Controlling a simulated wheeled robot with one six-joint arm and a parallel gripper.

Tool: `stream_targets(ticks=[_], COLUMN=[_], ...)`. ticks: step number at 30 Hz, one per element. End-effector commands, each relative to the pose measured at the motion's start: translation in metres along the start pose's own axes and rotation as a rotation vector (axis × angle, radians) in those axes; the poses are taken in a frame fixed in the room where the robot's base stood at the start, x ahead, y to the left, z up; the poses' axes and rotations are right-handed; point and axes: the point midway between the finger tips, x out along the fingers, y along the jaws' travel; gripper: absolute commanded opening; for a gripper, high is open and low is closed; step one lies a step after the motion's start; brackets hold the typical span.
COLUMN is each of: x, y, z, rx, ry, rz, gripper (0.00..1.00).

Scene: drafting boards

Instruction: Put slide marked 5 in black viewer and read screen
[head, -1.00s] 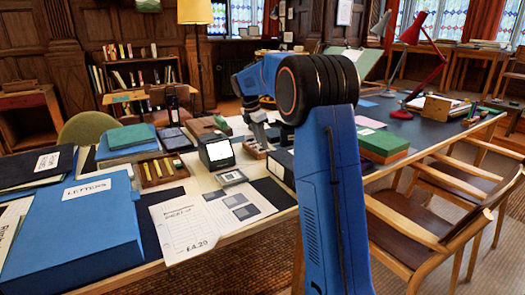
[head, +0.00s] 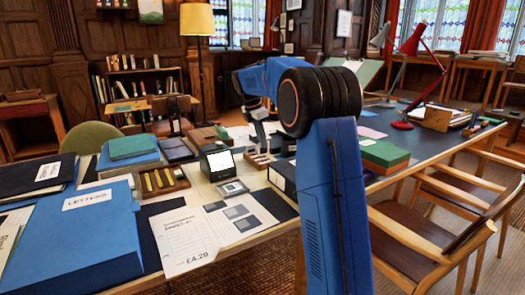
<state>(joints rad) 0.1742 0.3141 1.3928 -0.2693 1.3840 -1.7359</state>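The black viewer (head: 217,167) stands on the table left of my arm, its lit white screen (head: 221,161) facing me. No text on the screen can be read. A wooden rack (head: 256,164) with small pale pieces stands just right of the viewer. My gripper (head: 262,143) points down at this rack, close above or at it. Its fingers are too small and dark to show whether they are open or hold anything. Another wooden rack (head: 163,181) with yellowish pieces stands left of the viewer. No slide marked 5 can be made out.
A small grey framed piece (head: 232,188) lies in front of the viewer, behind a printed sheet (head: 183,240). A blue LETTERS box (head: 78,240) fills the table's left front. Green and orange boxes (head: 384,155) lie right of my arm. Wooden chairs (head: 435,225) stand at the right.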

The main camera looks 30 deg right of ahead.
Motion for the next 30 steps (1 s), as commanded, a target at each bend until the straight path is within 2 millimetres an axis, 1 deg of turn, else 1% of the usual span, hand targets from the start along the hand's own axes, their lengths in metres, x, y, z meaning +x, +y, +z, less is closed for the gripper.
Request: stream_targets(ticks=[1,3,8,11,14,17,19,24,27,30], x=[-0.010,-0.021,-0.040,-0.050,-0.062,-0.077,-0.089,-0.116,-0.127,-0.135], y=[0.001,0.001,0.001,0.004,0.011,0.021,0.028,0.038,0.042,0.043], z=[0.003,0.006,0.010,0.005,-0.013,-0.041,-0.063,-0.113,-0.135,-0.149], rx=[0.001,0.001,0.001,-0.001,-0.005,-0.006,-0.007,-0.006,-0.004,-0.003], ry=[-0.001,-0.001,0.000,0.000,0.000,0.001,0.001,0.001,0.000,0.000], rz=[0.002,0.002,0.001,0.001,0.002,0.003,0.002,0.002,0.001,0.001], gripper=[0.00,0.00,0.00,0.00,0.00,0.00,0.00,0.00,0.00,0.00])
